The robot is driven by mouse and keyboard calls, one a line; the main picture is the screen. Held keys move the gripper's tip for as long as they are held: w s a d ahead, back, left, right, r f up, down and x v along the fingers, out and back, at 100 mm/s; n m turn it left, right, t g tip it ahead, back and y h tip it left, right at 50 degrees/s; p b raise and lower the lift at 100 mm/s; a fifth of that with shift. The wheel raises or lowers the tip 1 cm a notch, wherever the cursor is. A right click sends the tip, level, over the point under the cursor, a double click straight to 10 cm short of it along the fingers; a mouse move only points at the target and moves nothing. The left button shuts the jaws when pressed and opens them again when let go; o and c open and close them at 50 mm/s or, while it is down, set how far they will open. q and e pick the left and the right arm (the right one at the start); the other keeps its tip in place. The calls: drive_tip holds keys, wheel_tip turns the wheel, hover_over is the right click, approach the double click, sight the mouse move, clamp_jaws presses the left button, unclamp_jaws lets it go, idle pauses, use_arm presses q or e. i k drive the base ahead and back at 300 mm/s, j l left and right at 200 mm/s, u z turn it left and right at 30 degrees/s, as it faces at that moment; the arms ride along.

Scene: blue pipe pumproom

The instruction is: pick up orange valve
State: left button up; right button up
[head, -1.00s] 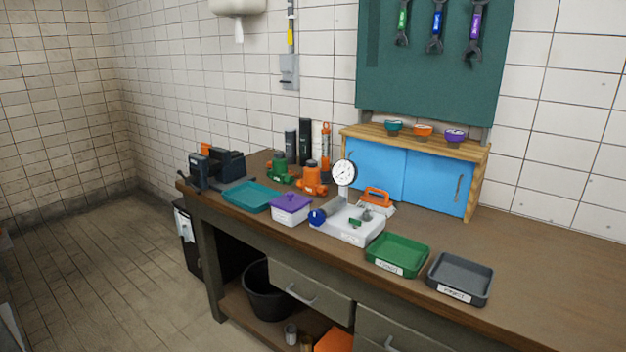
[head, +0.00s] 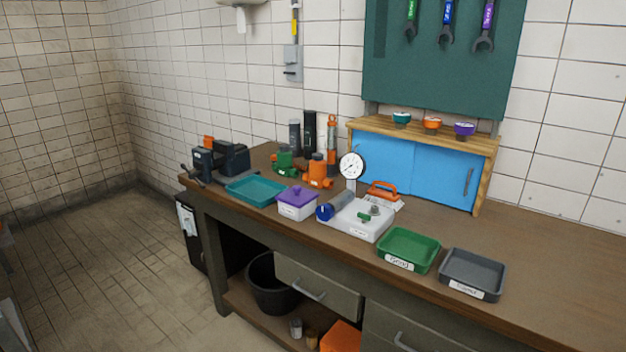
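The orange valve (head: 317,173) stands upright on the workbench, towards the back, with a dark top and orange side ports. A similar green valve (head: 285,161) stands just to its left. The round dial gauge (head: 351,166) stands to its right and nearer to me. Neither of my grippers shows in the head view.
The workbench (head: 540,238) holds a teal tray (head: 254,191), a purple-lidded box (head: 297,203), a white test block (head: 357,220), a green tray (head: 409,250) and a grey tray (head: 472,275). A vise (head: 220,160) sits at the left end. A blue cabinet (head: 440,174) stands behind.

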sight(323, 183)
drive_tip(key=i+j, duration=0.3)
drive_tip(key=j, duration=0.15)
drive_tip(key=i+j, duration=0.3)
drive_tip(key=j, duration=0.2)
